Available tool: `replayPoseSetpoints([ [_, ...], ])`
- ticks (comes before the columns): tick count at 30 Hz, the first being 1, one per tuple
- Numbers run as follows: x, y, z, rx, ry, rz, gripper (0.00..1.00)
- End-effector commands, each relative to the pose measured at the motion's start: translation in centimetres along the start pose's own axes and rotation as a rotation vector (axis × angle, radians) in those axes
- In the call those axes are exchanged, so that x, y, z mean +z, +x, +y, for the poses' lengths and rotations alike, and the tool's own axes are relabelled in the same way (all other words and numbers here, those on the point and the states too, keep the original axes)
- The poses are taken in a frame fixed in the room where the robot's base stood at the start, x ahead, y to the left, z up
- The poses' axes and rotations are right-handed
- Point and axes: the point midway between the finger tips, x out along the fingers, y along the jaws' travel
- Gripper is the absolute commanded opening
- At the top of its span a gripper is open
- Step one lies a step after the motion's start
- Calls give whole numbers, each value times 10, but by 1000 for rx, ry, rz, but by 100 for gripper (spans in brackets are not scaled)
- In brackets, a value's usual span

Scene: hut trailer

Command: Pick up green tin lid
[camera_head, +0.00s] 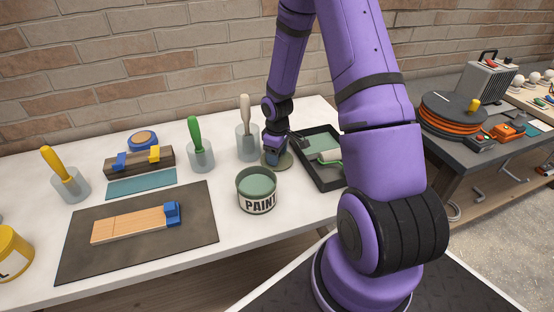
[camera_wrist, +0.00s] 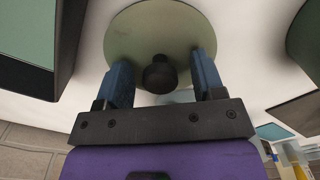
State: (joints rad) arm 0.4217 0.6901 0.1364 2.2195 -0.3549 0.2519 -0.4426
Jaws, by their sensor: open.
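The green tin lid (camera_wrist: 160,28) is a pale green disc with a dark round knob (camera_wrist: 160,76) in the wrist view. In the head view the lid (camera_head: 287,161) lies on the white table behind the paint tin, partly hidden by my gripper. My gripper (camera_wrist: 160,72) is open, with its blue fingers on either side of the knob and a gap on both sides. My gripper also shows in the head view (camera_head: 275,160), low over the lid. The fingertips overlap the lid in the wrist view; contact cannot be told.
An open paint tin (camera_head: 257,192) with green inside stands just in front of the lid. A black paint tray (camera_head: 318,150) with a roller lies close on the right. Cups with a white-handled tool (camera_head: 246,140) and a green-handled tool (camera_head: 200,153) stand behind and left.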

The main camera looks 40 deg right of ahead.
Motion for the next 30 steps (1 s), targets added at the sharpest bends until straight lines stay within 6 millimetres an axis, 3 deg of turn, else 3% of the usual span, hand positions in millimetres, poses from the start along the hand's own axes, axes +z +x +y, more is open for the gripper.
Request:
replayPoseSetpoints([
  [5, 0, 0, 0, 0, 0, 0, 60],
  [9, 0, 0, 0, 0, 0, 0, 28],
  [12, 0, 0, 0, 0, 0, 0, 10],
  [23, 0, -3, 0, 1, 0, 1, 10],
  [30, 0, -23, 1, 2, 1, 2, 10],
])
